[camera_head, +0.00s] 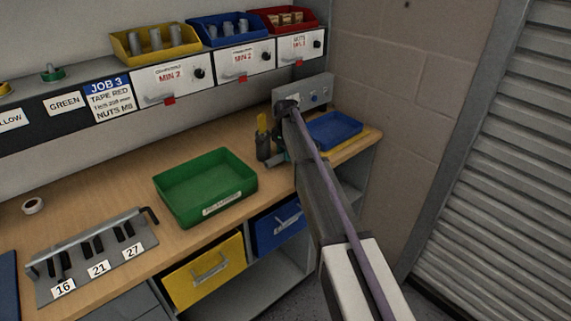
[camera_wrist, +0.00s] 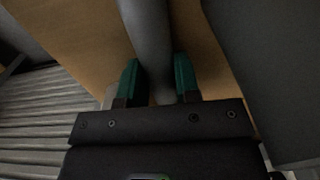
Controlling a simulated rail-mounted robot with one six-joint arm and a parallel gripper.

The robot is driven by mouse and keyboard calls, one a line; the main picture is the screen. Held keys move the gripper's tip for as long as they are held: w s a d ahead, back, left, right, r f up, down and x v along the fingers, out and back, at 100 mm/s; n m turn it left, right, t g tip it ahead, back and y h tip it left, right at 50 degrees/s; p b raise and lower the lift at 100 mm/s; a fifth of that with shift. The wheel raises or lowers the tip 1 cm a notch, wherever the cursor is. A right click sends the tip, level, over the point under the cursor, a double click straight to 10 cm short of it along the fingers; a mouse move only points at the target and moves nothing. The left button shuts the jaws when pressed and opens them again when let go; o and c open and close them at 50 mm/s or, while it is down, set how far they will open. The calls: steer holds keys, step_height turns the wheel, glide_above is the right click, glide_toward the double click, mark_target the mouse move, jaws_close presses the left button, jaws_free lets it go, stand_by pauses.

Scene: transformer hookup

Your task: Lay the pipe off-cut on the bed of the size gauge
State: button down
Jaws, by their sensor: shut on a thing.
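The grey pipe off-cut (camera_wrist: 148,35) is a smooth cylinder between the green fingertips of my gripper (camera_wrist: 160,82) in the wrist view. My gripper is shut on it, and its far end runs out of that picture. In the head view my arm reaches to the right end of the bench, and I cannot clearly make out the off-cut there. The size gauge (camera_head: 95,262) is a grey plate with dark slots and labels 16, 21 and 27. It lies at the front left of the bench, well apart from my gripper.
A green tray (camera_head: 205,190) stands between the gauge and my arm. A blue tray (camera_head: 335,129) is at the bench's right end. A tape roll (camera_head: 33,205) lies behind the gauge. Bins sit on the shelf above, including a yellow one (camera_head: 155,42). A shutter (camera_head: 510,170) is at right.

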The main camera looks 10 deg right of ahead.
steer(key=shift+f, duration=0.55)
steer(key=c, duration=0.8)
jaws_free()
step_height(320, 180, up, 11)
steer(key=p, duration=1.1)
steer(key=shift+a, duration=0.15)
steer(key=shift+f, duration=0.1)
steer(key=s+n, duration=0.4)
steer(key=s, duration=0.9)
steer(key=s+n, duration=0.4)
steer(key=s, duration=1)
steer(key=s+n, duration=0.4)
steer(key=s, duration=0.9)
steer(key=shift+s+a, duration=0.2)
steer(key=shift+a, duration=0.1)
steer(key=shift+o, duration=0.3)
steer(key=shift+w, duration=0.2)
